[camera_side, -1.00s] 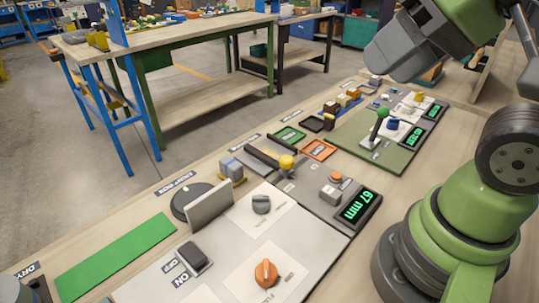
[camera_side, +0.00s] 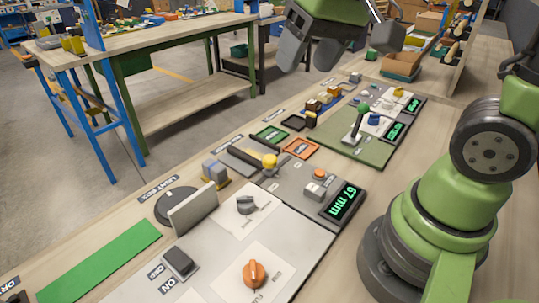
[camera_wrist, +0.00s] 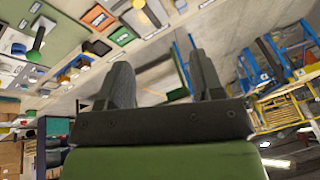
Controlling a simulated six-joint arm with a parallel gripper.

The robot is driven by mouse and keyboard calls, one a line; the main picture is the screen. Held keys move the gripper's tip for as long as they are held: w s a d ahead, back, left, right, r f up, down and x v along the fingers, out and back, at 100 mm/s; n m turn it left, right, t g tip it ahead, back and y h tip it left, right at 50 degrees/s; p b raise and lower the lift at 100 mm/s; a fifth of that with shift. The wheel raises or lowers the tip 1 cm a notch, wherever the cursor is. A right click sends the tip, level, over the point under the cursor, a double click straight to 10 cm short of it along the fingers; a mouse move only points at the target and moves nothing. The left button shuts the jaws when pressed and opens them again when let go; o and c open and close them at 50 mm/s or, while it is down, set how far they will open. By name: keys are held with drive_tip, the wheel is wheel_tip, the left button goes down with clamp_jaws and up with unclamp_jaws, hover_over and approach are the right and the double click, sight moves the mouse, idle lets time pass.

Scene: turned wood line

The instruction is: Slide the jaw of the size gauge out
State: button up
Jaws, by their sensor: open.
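The size gauge (camera_side: 292,186) is a grey plate on the bench in the side view, with a green display (camera_side: 344,201) reading 67 mm. A yellow knob (camera_side: 269,160) stands at its jaw end, beside dark bars (camera_side: 240,158). Part of the dark bars (camera_wrist: 152,14) shows at the top edge of the wrist view. My gripper (camera_side: 307,64) is open and empty, high above the bench and beyond the gauge. Its two grey fingers stand apart in the wrist view (camera_wrist: 162,68).
Orange (camera_side: 301,148), green (camera_side: 270,134) and black (camera_side: 293,122) trays lie beyond the gauge. A green-topped lever (camera_side: 358,122) stands upright on the panel to the right. A grey panel with an orange knob (camera_side: 253,273) is nearer. The air around my gripper looks clear.

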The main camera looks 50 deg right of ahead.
drive_tip(key=w+d+f+g, duration=0.2)
drive_tip(key=w+f+g, duration=0.1)
drive_tip(key=w+f, duration=0.4)
drive_tip(key=g+h, duration=0.1)
hover_over(271, 159)
wheel_tip(271, 159, down, 7)
drive_tip(key=shift+n, duration=0.4)
wheel_tip(271, 159, down, 11)
drive_tip(key=shift+r, duration=0.2)
